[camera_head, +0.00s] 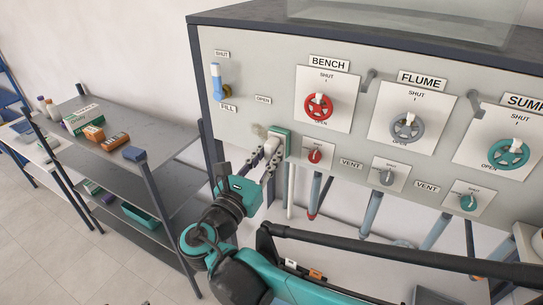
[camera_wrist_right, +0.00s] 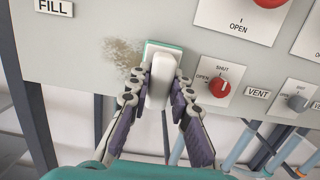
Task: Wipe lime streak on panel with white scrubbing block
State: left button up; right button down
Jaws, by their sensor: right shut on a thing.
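The white scrubbing block (camera_wrist_right: 160,80) has a white grip and a green-edged pad. My right gripper (camera_head: 268,157) is shut on its grip, one finger on each side, and holds the pad against or very near the grey panel (camera_head: 247,112); I cannot tell whether it touches. The block also shows in the head view (camera_head: 273,146). The lime streak (camera_wrist_right: 122,52) is a brownish speckled patch just left of the pad in the wrist view. In the head view the streak (camera_head: 259,131) shows at the pad's upper left. My left gripper is not in view.
A red valve knob (camera_head: 314,156) sits close to the right of the block. The blue FILL lever (camera_head: 216,80) is up and left. Larger red (camera_head: 318,107) and grey (camera_head: 407,127) handwheels stand out from the panel. A shelf rack (camera_head: 150,160) stands at left.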

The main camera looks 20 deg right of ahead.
jog(key=w+a+b, duration=0.2)
jog(key=w+a, duration=0.3)
jog(key=w, duration=0.2)
jog(key=shift+w+a+b, duration=0.25)
jog(key=shift+a+b, duration=0.05)
jog(key=shift+a, duration=0.1)
dwell(0.4)
jog(key=shift+s, duration=0.15)
jog(key=shift+r+v, duration=0.15)
jog(key=shift+v, duration=1.3)
jog(key=shift+r+v, duration=0.2)
jog(key=shift+v, duration=1.25)
jog(key=shift+a, duration=0.1)
jog(key=v, duration=0.3)
jog(key=shift+r, duration=0.1)
